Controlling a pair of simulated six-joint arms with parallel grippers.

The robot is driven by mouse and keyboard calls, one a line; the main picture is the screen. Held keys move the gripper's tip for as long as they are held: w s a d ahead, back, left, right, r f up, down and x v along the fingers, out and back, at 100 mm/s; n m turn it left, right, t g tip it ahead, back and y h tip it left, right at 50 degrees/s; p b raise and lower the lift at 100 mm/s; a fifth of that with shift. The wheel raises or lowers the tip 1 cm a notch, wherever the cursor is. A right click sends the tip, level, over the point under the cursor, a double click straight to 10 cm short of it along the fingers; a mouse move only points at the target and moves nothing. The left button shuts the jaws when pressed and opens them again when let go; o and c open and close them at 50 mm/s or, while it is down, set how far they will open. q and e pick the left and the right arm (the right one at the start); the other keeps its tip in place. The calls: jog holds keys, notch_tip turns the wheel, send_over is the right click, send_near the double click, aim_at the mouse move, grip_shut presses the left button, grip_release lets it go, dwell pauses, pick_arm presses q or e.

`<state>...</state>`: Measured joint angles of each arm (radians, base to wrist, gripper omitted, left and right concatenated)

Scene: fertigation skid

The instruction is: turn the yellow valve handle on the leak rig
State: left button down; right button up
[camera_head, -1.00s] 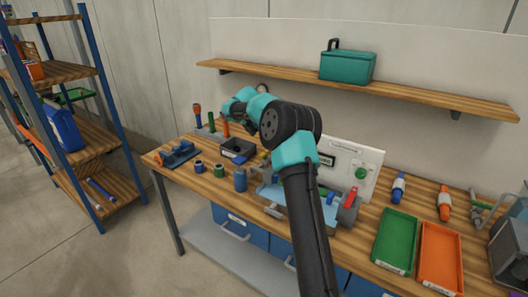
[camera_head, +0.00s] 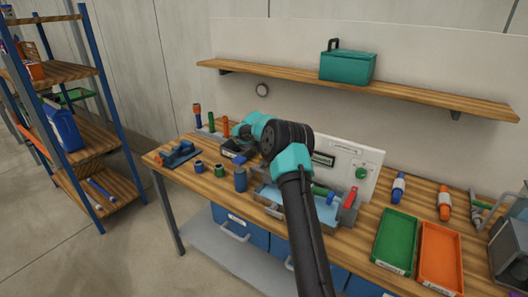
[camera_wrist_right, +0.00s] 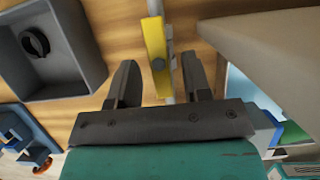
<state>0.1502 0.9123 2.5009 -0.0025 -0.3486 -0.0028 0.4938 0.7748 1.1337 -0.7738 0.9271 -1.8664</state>
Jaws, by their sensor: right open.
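The yellow valve handle (camera_wrist_right: 156,58) shows in the right wrist view as a long bar on a pale pipe. My right gripper (camera_wrist_right: 159,62) is open, with one dark finger on each side of the handle's lower end. I see gaps between handle and fingers and cannot judge the depth. In the head view my right arm covers part of the leak rig, and the handle and fingers are hidden. The rig's tray (camera_head: 268,197) with light blue inside and its white panel (camera_head: 345,160) show around the arm. My left gripper is out of view.
A dark grey box (camera_wrist_right: 93,45) lies left of the handle in the wrist view; a beige block (camera_wrist_right: 262,40) stands close right. On the bench are a green tray (camera_head: 396,241), an orange tray (camera_head: 441,258) and several small fittings. A wooden shelf (camera_head: 440,94) runs above.

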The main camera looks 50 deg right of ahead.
grip_shut()
dwell(0.3)
jog(key=m+g, duration=0.1)
jog(key=m, duration=0.3)
jog(key=shift+w+m+g, duration=0.2)
jog(key=shift+m+g, duration=0.1)
jog(key=shift+g, duration=0.1)
grip_release()
jog(key=shift+r, duration=0.1)
jog(key=v, duration=1.7)
jog(key=shift+r, duration=0.2)
